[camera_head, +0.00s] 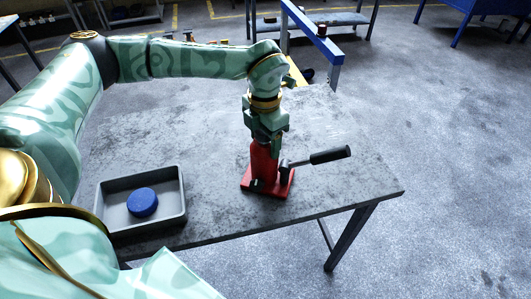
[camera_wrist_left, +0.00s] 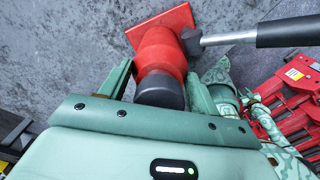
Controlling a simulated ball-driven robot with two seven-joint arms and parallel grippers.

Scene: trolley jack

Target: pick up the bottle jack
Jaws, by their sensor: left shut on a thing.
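The red bottle jack (camera_head: 264,163) stands upright on the grey table, its square base resting on the top near the front edge. Its black-gripped lever (camera_head: 330,155) sticks out to the right. My left gripper (camera_head: 266,138) is above it, shut on its upper part from above. In the left wrist view the jack (camera_wrist_left: 160,52) has its dark top (camera_wrist_left: 160,91) between the two fingers of the gripper (camera_wrist_left: 163,88). My right gripper is not in view.
A grey tray (camera_head: 178,213) holding a blue round object (camera_head: 142,202) sits left of the jack on the table (camera_head: 350,190). A blue frame (camera_head: 310,38) stands behind the table. In the wrist view, red equipment (camera_wrist_left: 295,85) shows at the right.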

